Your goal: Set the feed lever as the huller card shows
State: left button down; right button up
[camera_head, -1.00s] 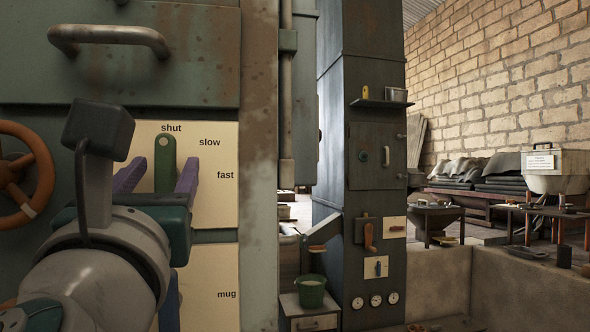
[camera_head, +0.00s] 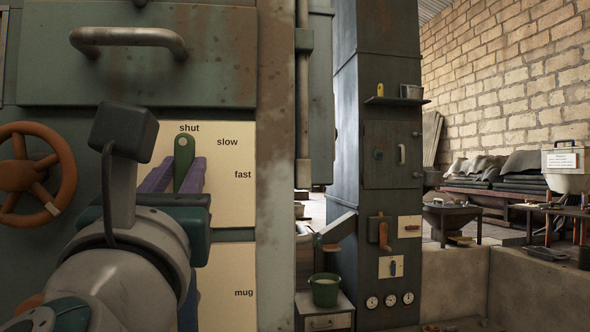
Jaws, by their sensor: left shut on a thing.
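The green lever (camera_head: 183,155) stands nearly upright on a cream plate (camera_head: 233,205) lettered shut, slow and fast. Its rounded tip is just below the word shut. My left gripper (camera_head: 179,178), with purple fingers, is shut on the lever below its tip. The lever's lower part is hidden by the fingers and the gripper body. My right gripper is not in view. I cannot tell which sign, if any, is the huller card.
An orange handwheel (camera_head: 28,177) is left of my arm, and a metal handle (camera_head: 128,38) is above. A lower plate (camera_head: 236,272) reads mug.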

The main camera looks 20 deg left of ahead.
pick_arm(q)
jog(key=shift+r+m+h+p, duration=0.15)
jog(key=shift+m+h+p, duration=0.25)
jog(key=shift+m+p, duration=0.15)
jog(key=m+h+p, duration=0.2)
jog(key=m+p, duration=0.4)
jog(key=p, duration=0.1)
jog(key=m+h+p, duration=0.3)
jog(key=m+p, duration=0.4)
jog(key=m+g+h+p, duration=0.1)
jog(key=m+h+p, duration=0.1)
jog(key=m+p, duration=0.4)
jog(key=shift+w+d+h+p, duration=0.1)
jog(key=shift+h+p, duration=0.3)
jog(key=shift+p, duration=0.1)
jog(key=shift+f+m+g+p, duration=0.25)
jog(key=shift+m+g+p, duration=0.05)
jog(key=shift+m+p, duration=0.9)
jog(key=c, duration=0.7)
grip_release()
